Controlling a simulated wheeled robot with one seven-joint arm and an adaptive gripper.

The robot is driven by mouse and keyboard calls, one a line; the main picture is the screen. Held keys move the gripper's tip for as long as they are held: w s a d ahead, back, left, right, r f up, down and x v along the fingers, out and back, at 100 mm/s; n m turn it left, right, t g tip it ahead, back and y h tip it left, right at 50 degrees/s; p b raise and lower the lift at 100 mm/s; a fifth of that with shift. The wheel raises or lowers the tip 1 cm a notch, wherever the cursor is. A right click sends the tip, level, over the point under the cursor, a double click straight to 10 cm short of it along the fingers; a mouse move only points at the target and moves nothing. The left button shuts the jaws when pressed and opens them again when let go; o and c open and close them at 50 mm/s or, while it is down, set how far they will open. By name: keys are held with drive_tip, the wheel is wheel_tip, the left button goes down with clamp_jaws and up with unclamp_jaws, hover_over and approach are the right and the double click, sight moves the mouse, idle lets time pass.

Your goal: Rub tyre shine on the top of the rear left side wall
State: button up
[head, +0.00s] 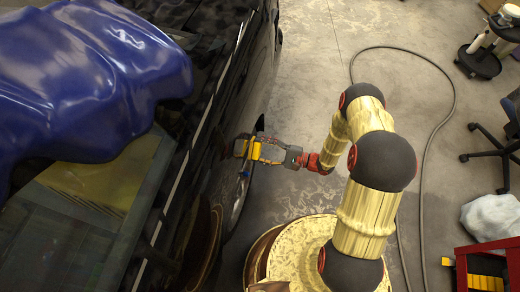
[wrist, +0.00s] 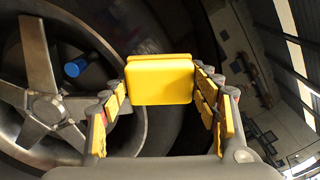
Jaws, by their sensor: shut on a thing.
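My gripper (head: 249,148) reaches to the side of the dark car (head: 205,95). It is shut on a yellow applicator pad (wrist: 160,80), which sits between the fingertips in the wrist view. Behind the pad is the dark tyre (wrist: 172,128), with the grey spoked wheel rim (wrist: 42,92) to the left. In the head view the wheel (head: 238,200) shows just below my gripper at the car's side. The pad overlaps the tyre in the wrist view; I cannot tell whether it touches the side wall.
A glossy blue cover (head: 85,75) drapes over the car. A hose (head: 440,125) curves across the floor. An office chair (head: 490,150), a dark stool (head: 480,60), a pale bag (head: 490,215) and a red cart (head: 485,262) stand right. Floor between car and hose is clear beyond my arm.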

sight(252, 158)
drive_tip(key=shift+x, duration=1.2)
drive_tip(key=shift+s, duration=0.1)
drive_tip(key=shift+s+a+p, duration=0.2)
drive_tip(key=shift+s+a, duration=0.1)
drive_tip(key=shift+s, duration=0.55)
drive_tip(key=shift+s+a+p, duration=0.15)
drive_tip(key=shift+s+a, duration=0.1)
drive_tip(key=shift+s, duration=0.6)
drive_tip(key=shift+a, duration=0.15)
drive_tip(key=shift+w+d+r+b, duration=0.1)
drive_tip(key=shift+w+d+b, duration=0.1)
drive_tip(key=shift+w, duration=0.45)
drive_tip(key=shift+w+d+f+b, duration=0.1)
drive_tip(key=shift+w+d+b, duration=0.1)
drive_tip(key=shift+w, duration=0.45)
drive_tip(key=shift+w+d+r+b, duration=0.1)
drive_tip(key=shift+w+d+b, duration=0.15)
drive_tip(key=shift+w, duration=0.4)
drive_tip(key=shift+d, duration=0.1)
drive_tip(key=shift+v, duration=2.9)
drive_tip(key=shift+s, duration=0.15)
